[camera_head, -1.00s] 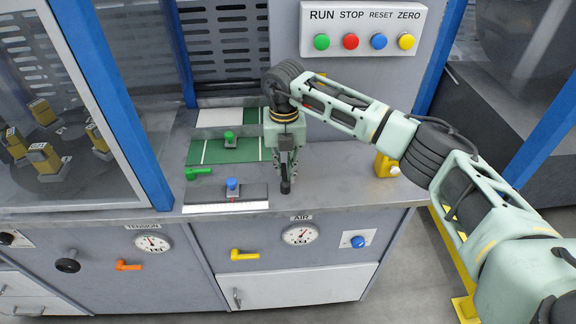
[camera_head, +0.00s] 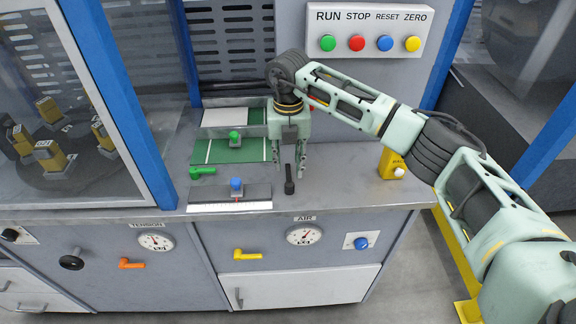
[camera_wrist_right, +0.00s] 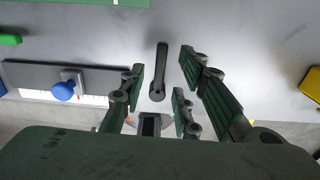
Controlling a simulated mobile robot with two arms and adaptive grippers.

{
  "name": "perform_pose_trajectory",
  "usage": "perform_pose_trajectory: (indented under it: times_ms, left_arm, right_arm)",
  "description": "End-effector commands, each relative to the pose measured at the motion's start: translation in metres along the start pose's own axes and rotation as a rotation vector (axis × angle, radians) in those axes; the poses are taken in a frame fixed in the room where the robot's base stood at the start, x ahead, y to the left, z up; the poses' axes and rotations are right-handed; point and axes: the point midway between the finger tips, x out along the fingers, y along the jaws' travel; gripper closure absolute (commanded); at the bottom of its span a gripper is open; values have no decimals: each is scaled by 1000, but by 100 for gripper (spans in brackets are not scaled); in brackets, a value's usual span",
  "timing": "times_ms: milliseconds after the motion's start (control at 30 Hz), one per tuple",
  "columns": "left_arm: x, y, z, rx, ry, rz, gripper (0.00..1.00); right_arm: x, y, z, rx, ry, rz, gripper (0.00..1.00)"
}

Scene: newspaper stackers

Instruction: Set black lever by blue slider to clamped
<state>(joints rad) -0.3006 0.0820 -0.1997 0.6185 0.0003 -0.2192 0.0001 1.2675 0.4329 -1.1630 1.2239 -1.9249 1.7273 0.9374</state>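The black lever (camera_head: 289,181) lies on the grey worktop, to the right of the blue slider (camera_head: 236,186). Its knobbed end points toward the front edge. In the right wrist view the lever (camera_wrist_right: 160,65) shows between the spread fingers, with a gap on both sides. My right gripper (camera_head: 289,172) is open and empty, pointing down over the far part of the lever. The blue slider knob also shows at the left of the right wrist view (camera_wrist_right: 65,91), on a dark plate with a white scale. My left gripper is not in view.
A yellow block (camera_head: 391,164) stands at the right end of the worktop. The button panel (camera_head: 366,30) is behind. The worktop between lever and yellow block is clear.

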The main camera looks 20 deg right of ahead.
Motion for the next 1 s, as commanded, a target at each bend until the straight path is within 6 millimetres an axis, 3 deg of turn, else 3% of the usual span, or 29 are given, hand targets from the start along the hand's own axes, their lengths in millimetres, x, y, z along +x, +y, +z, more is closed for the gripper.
perform_pose_trajectory:
  times_ms: [200, 433, 600, 1000]
  left_arm:
    - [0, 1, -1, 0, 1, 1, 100]
    - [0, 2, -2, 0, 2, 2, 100]
    - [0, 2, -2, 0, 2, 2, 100]
    - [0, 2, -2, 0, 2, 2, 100]
  right_arm:
    - [-50, 1, 1, 0, -4, 1, 70]
    - [-86, 2, 0, -1, -1, 1, 70]
    - [-95, 2, -1, -2, 0, 1, 70]
    - [-96, 2, -1, -1, 0, 0, 70]
